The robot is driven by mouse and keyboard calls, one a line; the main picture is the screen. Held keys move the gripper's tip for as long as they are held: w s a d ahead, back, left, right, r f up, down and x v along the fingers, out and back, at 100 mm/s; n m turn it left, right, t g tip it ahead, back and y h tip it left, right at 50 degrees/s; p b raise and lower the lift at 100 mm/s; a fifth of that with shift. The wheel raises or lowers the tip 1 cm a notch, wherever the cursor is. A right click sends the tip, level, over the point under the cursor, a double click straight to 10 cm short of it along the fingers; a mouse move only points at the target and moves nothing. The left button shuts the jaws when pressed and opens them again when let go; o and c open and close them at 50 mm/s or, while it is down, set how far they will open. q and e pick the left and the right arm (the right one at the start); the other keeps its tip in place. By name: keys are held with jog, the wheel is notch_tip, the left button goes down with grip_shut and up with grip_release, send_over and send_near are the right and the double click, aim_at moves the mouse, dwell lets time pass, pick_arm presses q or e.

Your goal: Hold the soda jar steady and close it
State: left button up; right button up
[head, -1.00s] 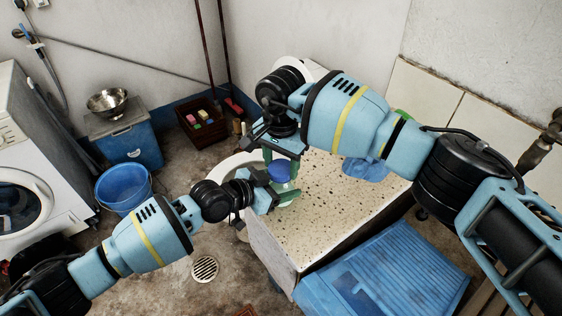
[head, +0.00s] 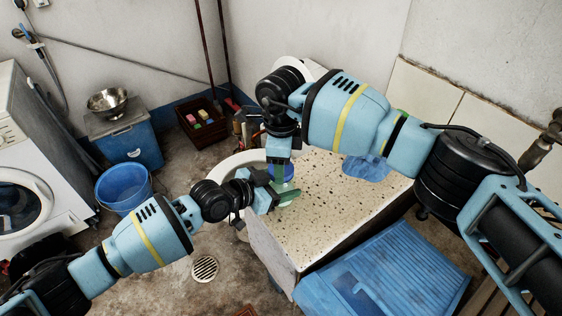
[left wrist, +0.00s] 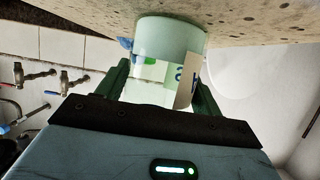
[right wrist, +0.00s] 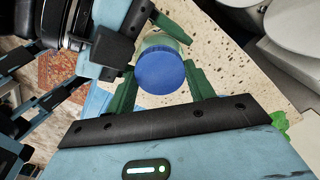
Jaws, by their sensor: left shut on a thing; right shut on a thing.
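The soda jar (left wrist: 168,45) is pale green, with a printed label, and is held over the near left corner of the speckled stone trough top. My left gripper (head: 279,193) is shut on its body, with one green finger on each side in the left wrist view. The blue lid (right wrist: 160,72) sits over the jar's mouth. My right gripper (right wrist: 161,84) is shut on the lid from above, fingers on opposite sides. In the head view the lid (head: 288,172) is partly hidden by the right gripper. I cannot tell how tightly lid and jar meet.
The speckled stone top (head: 330,215) is clear in front. A blue cloth (head: 366,168) lies behind my right forearm. A blue ribbed board (head: 385,275) lies at the front right. A blue bucket (head: 124,188) and washing machine (head: 30,170) stand left.

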jog(key=o, duration=1.1)
jog(key=shift+c, duration=0.2)
jog(key=shift+r, duration=2.25)
jog(key=shift+c, duration=0.3)
jog(key=r+n, duration=0.1)
jog(key=n, duration=0.3)
jog(key=shift+r, duration=0.4)
jog(key=n, duration=0.1)
jog(key=r+n, duration=0.1)
jog(key=n, duration=0.2)
jog(key=shift+r+n, duration=0.3)
jog(key=shift+r, duration=0.05)
jog(key=shift+f, duration=0.1)
